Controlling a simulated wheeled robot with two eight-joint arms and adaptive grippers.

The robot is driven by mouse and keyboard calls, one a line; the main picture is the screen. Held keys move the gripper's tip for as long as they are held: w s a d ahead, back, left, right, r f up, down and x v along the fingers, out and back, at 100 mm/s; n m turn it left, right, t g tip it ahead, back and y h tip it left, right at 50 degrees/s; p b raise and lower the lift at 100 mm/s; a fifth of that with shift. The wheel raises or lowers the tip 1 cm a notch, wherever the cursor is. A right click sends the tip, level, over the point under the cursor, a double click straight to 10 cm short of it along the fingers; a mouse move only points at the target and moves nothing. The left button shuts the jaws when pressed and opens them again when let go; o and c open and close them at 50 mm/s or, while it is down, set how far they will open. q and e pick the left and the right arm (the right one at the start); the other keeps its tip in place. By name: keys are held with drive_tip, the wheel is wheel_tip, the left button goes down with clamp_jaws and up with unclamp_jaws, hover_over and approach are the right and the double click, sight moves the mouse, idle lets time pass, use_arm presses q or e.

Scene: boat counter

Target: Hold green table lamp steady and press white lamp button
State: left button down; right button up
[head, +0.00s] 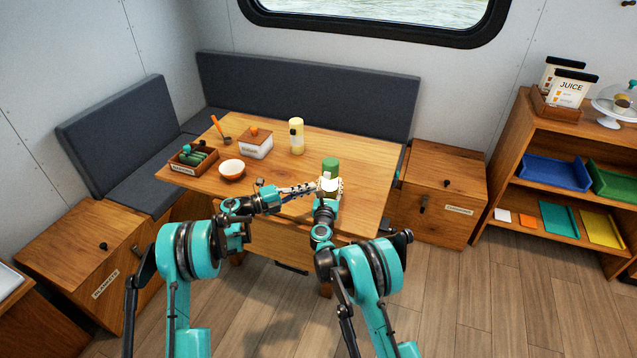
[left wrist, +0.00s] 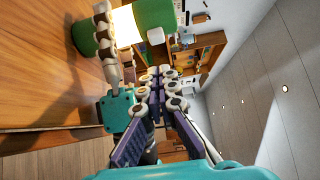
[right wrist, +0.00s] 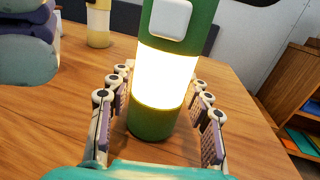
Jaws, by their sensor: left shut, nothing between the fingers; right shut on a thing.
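The green table lamp (head: 330,165) stands upright near the table's front right, with a brightly glowing middle band between green ends. It fills the middle of the right wrist view (right wrist: 153,122). Its white button (right wrist: 171,18) sits on the upper green part and also shows in the left wrist view (left wrist: 156,36). My right gripper (right wrist: 158,105) is shut on the lamp, with fingers on both sides of its lower part. My left gripper (left wrist: 165,78) is shut and empty, just left of the lamp in the head view (head: 312,187). A visible gap separates its fingertips from the button in the left wrist view.
On the wooden table (head: 362,202) are a yellow bottle-like item (head: 296,136), a white box with a wooden lid (head: 256,146), a bowl (head: 232,169) and a tray of green items (head: 193,172). A shelf with coloured trays (head: 553,172) stands right.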

use_arm(q)
drive_tip(key=v, duration=0.7)
use_arm(e)
drive_tip(key=o, duration=1.6)
drive_tip(key=shift+w+d+f, duration=0.1)
drive_tip(key=shift+c, duration=0.2)
